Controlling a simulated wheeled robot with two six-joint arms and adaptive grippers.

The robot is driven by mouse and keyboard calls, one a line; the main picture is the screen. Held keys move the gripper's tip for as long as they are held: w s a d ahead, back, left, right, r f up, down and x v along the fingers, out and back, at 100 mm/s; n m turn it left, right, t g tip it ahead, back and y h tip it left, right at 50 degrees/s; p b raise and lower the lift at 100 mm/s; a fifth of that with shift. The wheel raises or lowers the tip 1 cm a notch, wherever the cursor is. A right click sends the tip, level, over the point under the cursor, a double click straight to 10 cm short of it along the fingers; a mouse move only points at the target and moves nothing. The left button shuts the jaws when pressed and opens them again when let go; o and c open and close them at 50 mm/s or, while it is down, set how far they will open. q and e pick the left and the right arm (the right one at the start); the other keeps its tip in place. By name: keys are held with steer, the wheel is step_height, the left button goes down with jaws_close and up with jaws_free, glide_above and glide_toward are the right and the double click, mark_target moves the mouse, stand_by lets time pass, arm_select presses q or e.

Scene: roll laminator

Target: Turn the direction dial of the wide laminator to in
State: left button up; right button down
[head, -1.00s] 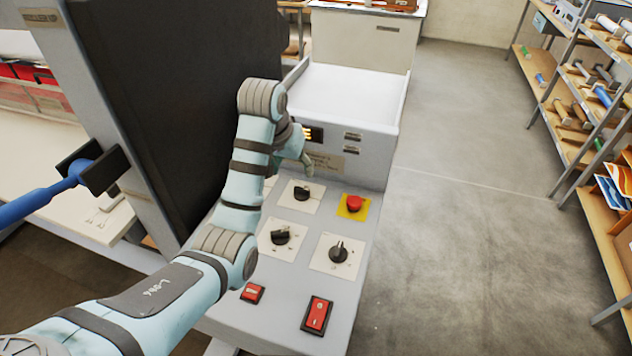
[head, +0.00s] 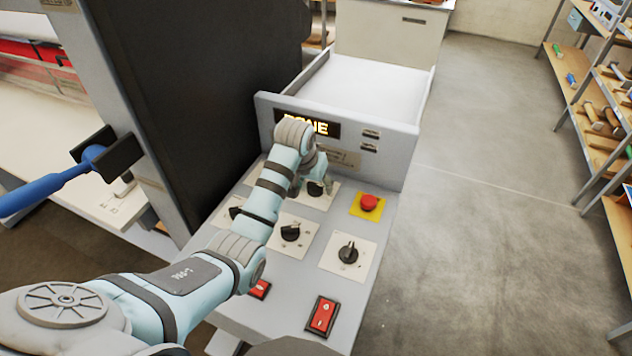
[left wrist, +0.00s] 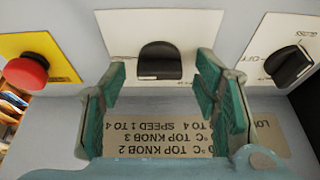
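The wide laminator's control panel (head: 375,230) has several black dials on white plates. My left gripper (head: 311,182) is over the rear dial (head: 317,188), beside the red stop button (head: 369,202). In the left wrist view this dial (left wrist: 160,61) sits between and just beyond the fingertips of my open left gripper (left wrist: 160,84). The fingers appear clear of it, one to each side. Its bar lies roughly across the picture. I cannot read a label naming it as the direction dial; the gripper covers part of the panel. My right gripper is not in view.
Other dials stand nearer me, at the middle (head: 290,233) and right (head: 347,252). A red rocker switch (head: 322,316) is at the front. The partly covered display (head: 322,128) shows lit letters ending in "ONE". A dark upright panel (head: 205,90) stands left; open floor lies right.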

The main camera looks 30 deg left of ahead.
arm_select(q)
steer(key=shift+w, duration=0.1)
steer(key=c, duration=1)
